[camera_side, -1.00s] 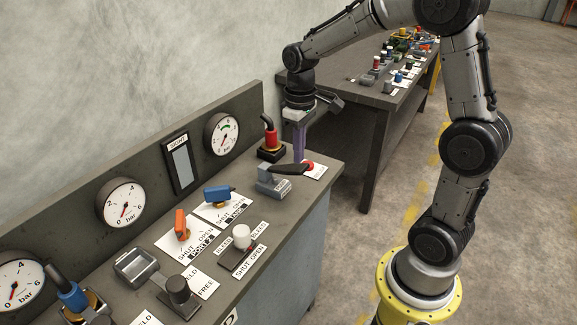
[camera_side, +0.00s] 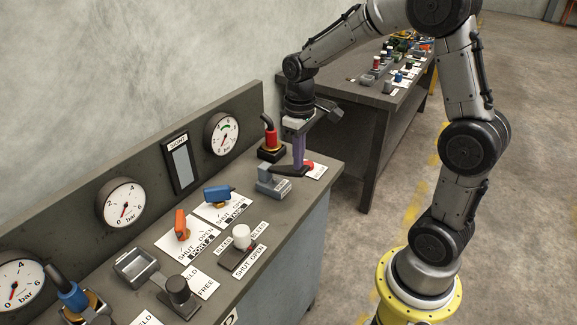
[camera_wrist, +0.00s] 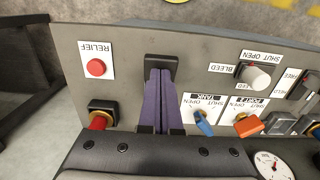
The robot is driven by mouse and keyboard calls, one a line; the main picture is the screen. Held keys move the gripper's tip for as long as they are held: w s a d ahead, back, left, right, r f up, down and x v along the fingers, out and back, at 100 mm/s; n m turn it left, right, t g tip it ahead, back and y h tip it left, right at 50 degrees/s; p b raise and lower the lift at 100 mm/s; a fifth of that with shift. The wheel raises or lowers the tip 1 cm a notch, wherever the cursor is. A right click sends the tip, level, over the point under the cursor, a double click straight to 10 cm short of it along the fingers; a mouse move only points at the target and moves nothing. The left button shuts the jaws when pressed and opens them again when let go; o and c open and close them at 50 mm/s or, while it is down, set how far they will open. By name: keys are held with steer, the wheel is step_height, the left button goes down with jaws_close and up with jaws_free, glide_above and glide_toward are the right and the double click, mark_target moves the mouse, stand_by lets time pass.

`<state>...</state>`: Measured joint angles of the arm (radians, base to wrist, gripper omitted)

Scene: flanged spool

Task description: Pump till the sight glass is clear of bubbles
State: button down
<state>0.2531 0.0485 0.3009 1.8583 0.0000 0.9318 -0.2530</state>
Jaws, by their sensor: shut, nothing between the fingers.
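The pump (camera_side: 273,184) is a grey block on the bench with a black lever (camera_side: 290,171) lying low, almost level. My gripper (camera_side: 299,166) has its purple fingers pointing down, shut and empty, with the tips at the lever. In the wrist view the shut fingers (camera_wrist: 164,75) reach a dark piece of the pump; the rest of the lever is hidden behind them. The sight glass (camera_side: 181,166), a grey pane in a dark frame labelled SIGHT, is on the back panel. I cannot make out any bubbles in it.
A red RELIEF button (camera_wrist: 96,67) sits beside the pump. A red-handled fitting (camera_side: 270,138) stands behind it. Blue (camera_side: 218,193) and orange (camera_side: 182,225) valve handles and a white bleed knob (camera_side: 241,237) are nearer the camera. Gauges (camera_side: 222,135) line the panel.

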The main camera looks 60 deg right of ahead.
mark_target(298, 173)
steer(key=shift+f, duration=2.4)
steer(key=shift+r, duration=4.15)
steer(key=shift+a, duration=0.15)
steer(key=s+a+r+n+t, duration=0.1)
steer(key=s+a+r+t, duration=0.15)
steer(key=r, duration=0.35)
steer(key=s+a+m+t, duration=0.1)
steer(key=s+a+t, duration=0.2)
steer(key=s, duration=1.2)
steer(key=a, duration=0.3)
